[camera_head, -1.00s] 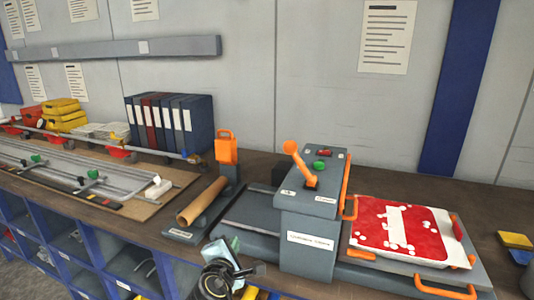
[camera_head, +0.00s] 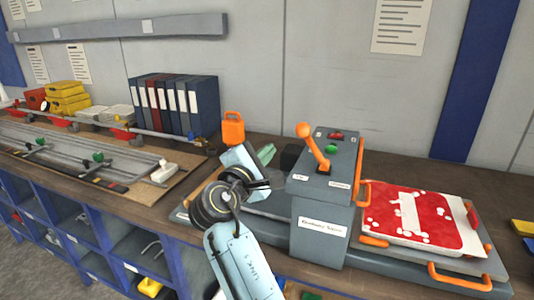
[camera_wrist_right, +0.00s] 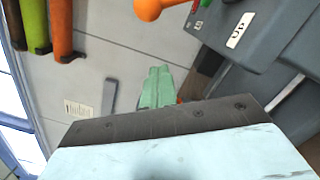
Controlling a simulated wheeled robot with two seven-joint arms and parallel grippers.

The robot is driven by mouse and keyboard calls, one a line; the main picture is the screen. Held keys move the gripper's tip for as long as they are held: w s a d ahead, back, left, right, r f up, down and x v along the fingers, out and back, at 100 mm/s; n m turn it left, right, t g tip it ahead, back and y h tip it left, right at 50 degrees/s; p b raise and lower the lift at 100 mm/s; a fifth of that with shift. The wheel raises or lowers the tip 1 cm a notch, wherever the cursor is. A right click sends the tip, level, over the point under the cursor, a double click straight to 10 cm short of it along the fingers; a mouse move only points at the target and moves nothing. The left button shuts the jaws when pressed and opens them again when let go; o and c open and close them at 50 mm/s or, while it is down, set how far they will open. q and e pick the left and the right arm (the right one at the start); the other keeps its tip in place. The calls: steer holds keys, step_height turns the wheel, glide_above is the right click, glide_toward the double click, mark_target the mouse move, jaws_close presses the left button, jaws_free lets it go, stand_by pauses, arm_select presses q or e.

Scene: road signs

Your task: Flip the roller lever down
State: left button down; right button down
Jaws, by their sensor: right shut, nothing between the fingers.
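The orange roller lever (camera_head: 315,146) stands up from the top of the grey control box (camera_head: 330,188), its knob leaning up and to the left. In the right wrist view the lever's orange knob (camera_wrist_right: 150,8) shows at the top edge. My right gripper (camera_head: 266,154) is just left of the lever, apart from it, with its green fingers shut and empty. The shut fingers also show in the right wrist view (camera_wrist_right: 157,88). My left gripper is not in view.
A red and white sign (camera_head: 412,218) lies on the machine bed right of the box, beside orange handles (camera_head: 460,278). Green (camera_head: 331,149) and red (camera_head: 336,135) buttons sit next to the lever. Binders (camera_head: 175,105) stand behind at the left.

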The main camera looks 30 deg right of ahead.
mark_target(313, 147)
steer(key=d+r+p, duration=0.1)
steer(key=d+r, duration=0.1)
steer(key=d, duration=0.4)
steer(key=shift+w+r, duration=0.15)
steer(key=shift+w, duration=0.1)
steer(key=shift+d+r, duration=0.1)
steer(key=shift+d, duration=0.05)
